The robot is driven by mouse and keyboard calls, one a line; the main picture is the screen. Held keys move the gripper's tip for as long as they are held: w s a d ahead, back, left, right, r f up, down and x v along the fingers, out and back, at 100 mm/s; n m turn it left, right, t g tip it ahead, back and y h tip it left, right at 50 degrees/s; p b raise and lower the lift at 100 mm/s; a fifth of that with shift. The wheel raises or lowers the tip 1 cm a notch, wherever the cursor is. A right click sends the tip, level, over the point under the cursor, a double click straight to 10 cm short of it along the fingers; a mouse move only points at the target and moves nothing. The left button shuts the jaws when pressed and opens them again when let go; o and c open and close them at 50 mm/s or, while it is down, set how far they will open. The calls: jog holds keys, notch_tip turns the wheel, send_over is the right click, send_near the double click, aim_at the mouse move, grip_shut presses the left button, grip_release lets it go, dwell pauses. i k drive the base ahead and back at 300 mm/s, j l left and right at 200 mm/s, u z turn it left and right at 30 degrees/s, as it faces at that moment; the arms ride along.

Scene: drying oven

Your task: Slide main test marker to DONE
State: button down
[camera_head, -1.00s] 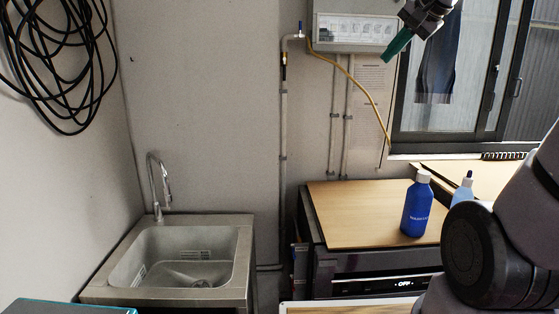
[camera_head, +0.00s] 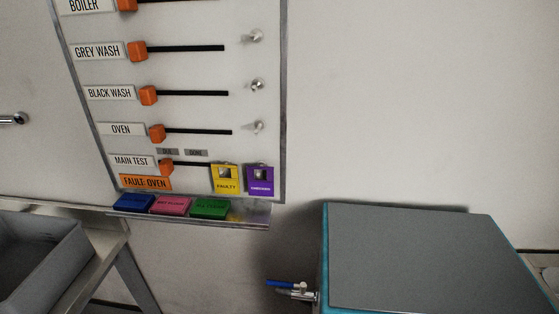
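A white status board (camera_head: 205,70) hangs on the wall in the head view, with labelled rows and an orange marker on a black slot in each. The MAIN TEST row is the lowest. Its orange marker (camera_head: 166,167) sits at the left end of its slot (camera_head: 192,164), beside the MAIN TEST label (camera_head: 134,161). Small grey DUE (camera_head: 167,151) and DONE (camera_head: 196,153) labels sit above this row, DUE to the left and DONE to the right. My gripper is not in view.
Yellow FAULTY (camera_head: 226,187) and purple (camera_head: 261,187) tags hang at the board's lower right. A ledge below holds blue (camera_head: 134,203), pink (camera_head: 171,205) and green (camera_head: 209,207) blocks. A grey-topped teal unit (camera_head: 420,260) stands lower right; a metal sink (camera_head: 40,262) stands lower left.

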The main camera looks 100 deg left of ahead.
aim_at(166, 167)
jog(key=l+u, duration=0.35)
jog(key=l, duration=1.05)
jog(key=u, duration=2.1)
jog(key=i+u, duration=0.1)
jog(key=u, duration=0.3)
jog(key=i+l+u, duration=0.1)
jog(key=u, duration=0.3)
jog(key=i+l+u, duration=0.1)
jog(key=u, duration=0.3)
jog(key=i+l+u, duration=0.15)
jog(key=u, duration=0.25)
